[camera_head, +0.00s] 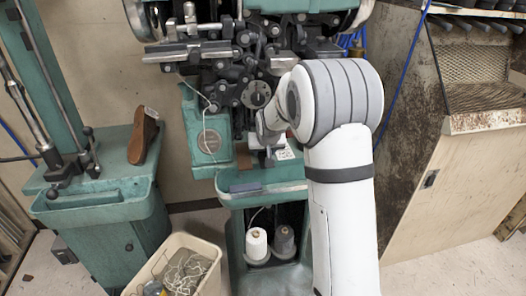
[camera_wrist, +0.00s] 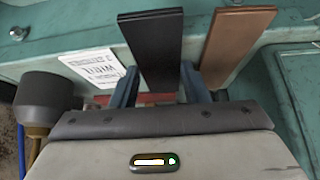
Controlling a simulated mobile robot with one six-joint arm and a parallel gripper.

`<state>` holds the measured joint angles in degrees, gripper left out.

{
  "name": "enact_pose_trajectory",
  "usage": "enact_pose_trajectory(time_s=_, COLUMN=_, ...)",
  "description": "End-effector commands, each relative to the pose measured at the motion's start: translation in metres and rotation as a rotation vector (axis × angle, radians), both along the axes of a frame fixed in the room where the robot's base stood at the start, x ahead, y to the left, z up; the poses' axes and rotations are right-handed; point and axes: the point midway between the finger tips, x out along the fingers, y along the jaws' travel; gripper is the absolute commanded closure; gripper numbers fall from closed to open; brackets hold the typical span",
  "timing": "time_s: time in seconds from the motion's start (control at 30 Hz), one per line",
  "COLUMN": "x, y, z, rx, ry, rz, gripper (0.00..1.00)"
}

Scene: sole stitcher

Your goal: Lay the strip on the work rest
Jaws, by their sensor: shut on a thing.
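In the wrist view, a flat black strip (camera_wrist: 155,45) lies between the two blue-grey fingers of my gripper (camera_wrist: 158,76), which is shut on it. Its wide end points to the top of the picture. A brown strip (camera_wrist: 238,42) is just to the right of it, outside the right finger. In the head view, my gripper (camera_head: 265,158) is low over the green ledge (camera_head: 285,187) of the machine, partly hidden by my arm. A small dark bar (camera_head: 245,187) shows at the ledge's front left. I cannot tell whether the held strip touches the ledge.
A white printed card (camera_wrist: 97,72) lies beside the left finger. The stitching machine's head (camera_head: 255,70) rises close behind my gripper. Thread cones (camera_head: 257,243) stand below the ledge. A beige bin (camera_head: 208,250) stands at the lower left. A rusty cabinet (camera_head: 440,180) is at the right.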

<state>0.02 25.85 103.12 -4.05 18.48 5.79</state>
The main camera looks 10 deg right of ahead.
Motion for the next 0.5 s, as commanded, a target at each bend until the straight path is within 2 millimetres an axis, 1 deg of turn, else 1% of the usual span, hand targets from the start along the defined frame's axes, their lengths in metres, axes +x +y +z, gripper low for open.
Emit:
enact_pose_trajectory(time_s=0.23, x=-0.0001, y=-0.0006, z=-0.0004, rx=0.0, ry=-0.001, rz=-0.001, gripper=0.81)
enact_pose_trajectory(time_s=0.37, x=-0.0002, y=-0.0008, z=-0.0053, rx=0.0, ry=-0.001, rz=-0.001, gripper=0.81)
enact_pose_trajectory(time_s=0.4, x=-0.0002, y=-0.0008, z=-0.0034, rx=0.0, ry=-0.001, rz=-0.001, gripper=0.55)
enact_pose_trajectory(time_s=0.5, x=-0.0003, y=-0.001, z=-0.0034, rx=0.0, ry=-0.001, rz=-0.001, gripper=0.49)
